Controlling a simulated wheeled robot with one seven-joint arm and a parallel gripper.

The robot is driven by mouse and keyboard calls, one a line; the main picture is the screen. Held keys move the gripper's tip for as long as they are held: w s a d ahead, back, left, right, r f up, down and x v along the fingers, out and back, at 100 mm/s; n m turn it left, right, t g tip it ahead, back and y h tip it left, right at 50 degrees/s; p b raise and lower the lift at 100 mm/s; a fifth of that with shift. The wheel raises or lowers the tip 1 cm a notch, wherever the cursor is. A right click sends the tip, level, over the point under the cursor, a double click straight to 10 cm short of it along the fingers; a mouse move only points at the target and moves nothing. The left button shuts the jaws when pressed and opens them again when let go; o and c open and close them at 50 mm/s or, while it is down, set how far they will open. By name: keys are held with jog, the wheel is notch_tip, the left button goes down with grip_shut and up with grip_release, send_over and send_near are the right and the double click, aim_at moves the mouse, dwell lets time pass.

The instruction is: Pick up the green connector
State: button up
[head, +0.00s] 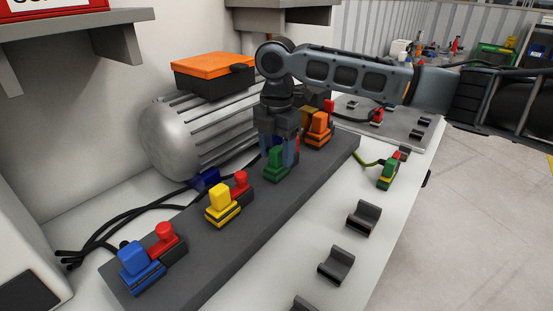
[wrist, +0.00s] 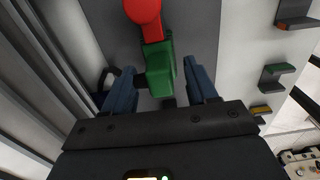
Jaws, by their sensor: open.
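A green connector (head: 277,163) stands on the dark grey strip, between the yellow connector and the orange one. My gripper (head: 280,150) points down over it, its blue fingers partly hiding it. In the wrist view the green block (wrist: 160,72) lies between the two spread fingers of my gripper (wrist: 161,80), with a gap visible on its right. A red round-topped part (wrist: 143,10) adjoins it. Another green piece (head: 387,174), with yellow and red parts and a green cable, sits on the pale bench to the right.
Blue (head: 137,260), yellow (head: 222,202) and orange (head: 319,124) connectors stand along the same strip (head: 225,245). A ribbed grey motor (head: 190,130) with an orange-lidded box (head: 213,66) stands behind. Empty dark holders (head: 337,265) line the bench's right side.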

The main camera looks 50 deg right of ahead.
jog(key=shift+f, duration=0.5)
grip_shut()
